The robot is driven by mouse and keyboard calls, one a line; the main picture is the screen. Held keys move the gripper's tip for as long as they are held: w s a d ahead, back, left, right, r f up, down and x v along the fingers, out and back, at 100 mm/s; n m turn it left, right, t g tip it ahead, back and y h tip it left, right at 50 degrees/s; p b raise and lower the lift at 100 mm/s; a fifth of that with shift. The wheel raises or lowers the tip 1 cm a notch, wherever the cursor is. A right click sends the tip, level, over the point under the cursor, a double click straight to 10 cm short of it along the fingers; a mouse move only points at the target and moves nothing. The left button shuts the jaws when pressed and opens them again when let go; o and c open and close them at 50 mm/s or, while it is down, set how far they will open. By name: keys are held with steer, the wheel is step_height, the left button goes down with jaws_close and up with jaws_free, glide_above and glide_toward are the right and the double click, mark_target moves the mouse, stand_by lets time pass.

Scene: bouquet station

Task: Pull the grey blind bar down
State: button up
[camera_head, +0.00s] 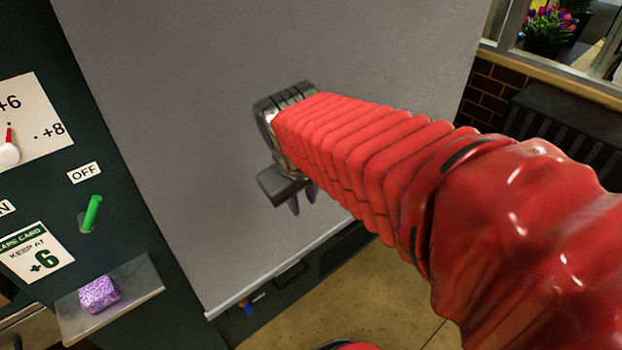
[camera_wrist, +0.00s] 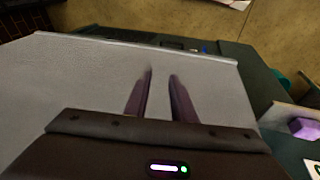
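The grey blind (camera_head: 160,110) hangs as a large flat sheet, extended well down. The grey blind bar (camera_head: 280,271) is the thin pale strip along its lower edge, above the floor. In the wrist view the bar (camera_wrist: 130,44) crosses the upper part of the picture, beyond my fingertips. My gripper (camera_head: 303,198) is in front of the blind sheet, up from the bar and apart from it. In the wrist view its two purple fingers (camera_wrist: 160,75) stand apart with nothing between them. My red arm hides part of the blind's right side.
Left of the blind, a dark green panel holds a green lever (camera_head: 91,213) by an OFF label. A purple sparkly block (camera_head: 99,294) sits on a small metal shelf (camera_head: 140,285). A black radiator-like unit (camera_head: 565,125) stands at right. Tan floor shows below the bar.

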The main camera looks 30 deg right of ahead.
steer(key=s+a+r+m+t+y, duration=0.1)
steer(key=s+a+t+y, duration=0.1)
steer(key=s+a, duration=0.5)
steer(key=shift+s+a, duration=0.35)
steer(key=shift+a, duration=0.2)
